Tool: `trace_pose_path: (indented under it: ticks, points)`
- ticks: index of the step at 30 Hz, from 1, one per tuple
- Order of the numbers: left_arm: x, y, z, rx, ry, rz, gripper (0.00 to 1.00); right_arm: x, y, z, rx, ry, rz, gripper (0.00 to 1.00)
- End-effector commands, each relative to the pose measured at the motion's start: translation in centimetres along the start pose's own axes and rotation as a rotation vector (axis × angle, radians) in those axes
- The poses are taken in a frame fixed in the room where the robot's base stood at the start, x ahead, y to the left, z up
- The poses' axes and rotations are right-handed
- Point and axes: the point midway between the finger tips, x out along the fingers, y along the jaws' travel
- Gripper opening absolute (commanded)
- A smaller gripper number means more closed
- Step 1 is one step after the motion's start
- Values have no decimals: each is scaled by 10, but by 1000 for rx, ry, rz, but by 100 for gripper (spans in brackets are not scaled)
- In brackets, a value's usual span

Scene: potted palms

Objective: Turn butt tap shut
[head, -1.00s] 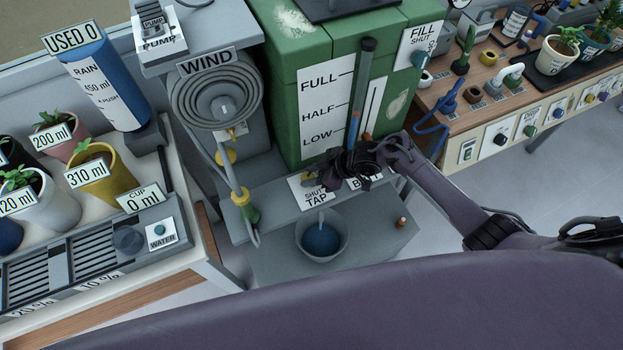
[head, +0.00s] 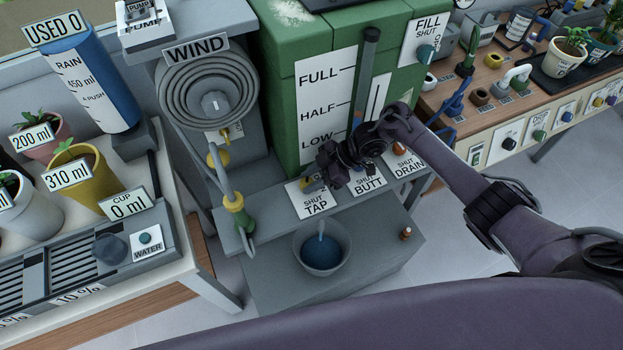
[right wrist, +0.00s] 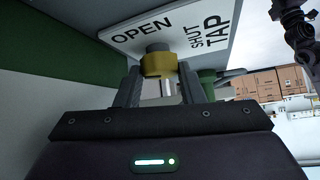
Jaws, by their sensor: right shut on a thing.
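The green water butt (head: 277,75) has a FULL, HALF and LOW scale on its front. The yellow tap handle (head: 311,184) sits above the SHUT TAP sign (head: 314,203), partly hidden by my right gripper (head: 322,180). In the right wrist view the yellow handle (right wrist: 158,63) is between the two fingers of my right gripper (right wrist: 160,85), which is shut on it. The sign (right wrist: 180,30) with OPEN and SHUT TAP lies just behind. A grey bucket (head: 300,250) with blue water stands below; a thin pale streak shows above the water. My left gripper is not in view.
BUTT (head: 369,184) and DRAIN (head: 408,164) signs are right of the tap, with an orange knob (head: 399,149) by DRAIN. A hose reel (head: 208,88) and its hanging hose are on the left. The grey ledge around the bucket is mostly clear.

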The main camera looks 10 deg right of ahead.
Motion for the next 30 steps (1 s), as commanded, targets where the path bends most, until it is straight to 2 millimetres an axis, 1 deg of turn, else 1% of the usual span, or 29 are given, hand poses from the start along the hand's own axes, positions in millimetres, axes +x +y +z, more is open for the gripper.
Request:
trace_pose_path:
  ticks: [5,6,10,11,20,23,30]
  points:
    - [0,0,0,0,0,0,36,0,0,0,1,0,0,12]
    - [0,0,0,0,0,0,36,0,0,0,1,0,0,38]
    - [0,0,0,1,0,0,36,0,0,0,1,1,0,55]
    - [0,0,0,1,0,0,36,0,0,0,1,1,0,57]
    - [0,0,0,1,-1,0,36,-2,0,0,1,0,1,57]
    - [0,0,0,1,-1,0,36,-12,1,1,0,0,2,57]
    - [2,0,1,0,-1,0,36,-53,0,1,0,-2,2,57]
